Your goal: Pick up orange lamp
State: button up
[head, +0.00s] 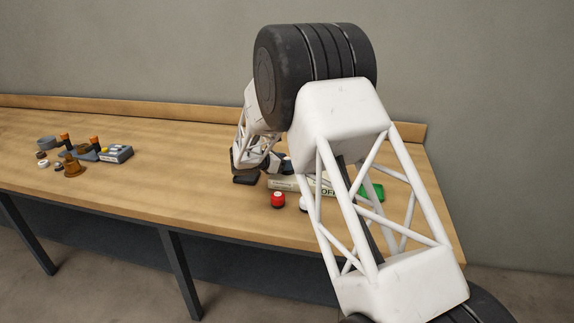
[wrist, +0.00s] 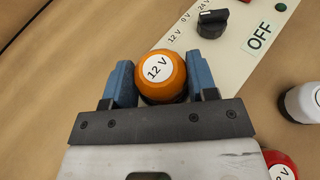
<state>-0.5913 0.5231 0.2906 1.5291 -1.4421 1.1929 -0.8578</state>
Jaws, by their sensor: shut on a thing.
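The orange lamp (wrist: 160,72) is a round cap with a white "12 V" label, seen from above in the wrist view. My gripper (wrist: 162,82) has one blue finger on each side of it and is shut on it. The lamp overlaps the edge of the pale panel in this view; whether it touches the panel or the table below cannot be told. In the head view my arm hides the lamp and most of the gripper.
The pale panel (wrist: 228,40) has a black knob (wrist: 212,23) and an "OFF" label. A red lamp (head: 278,199) stands in front of it, and a white lamp (wrist: 303,102) lies right. Several small parts and a grey box (head: 117,154) sit far left. The table's middle (head: 180,165) is clear.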

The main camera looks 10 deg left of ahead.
jog(key=shift+r, duration=0.75)
notch_tip(320, 180, up, 2)
jog(key=shift+r, duration=0.1)
jog(key=s+d, duration=0.3)
jog(key=s, duration=0.4)
jog(key=s+d+r, duration=0.1)
jog(key=s+d, duration=0.2)
jog(key=s, duration=0.4)
jog(key=shift+s+d+r, duration=0.15)
jog(key=shift+s+d, duration=0.1)
jog(key=shift+s, duration=0.05)
jog(key=shift+d, duration=0.1)
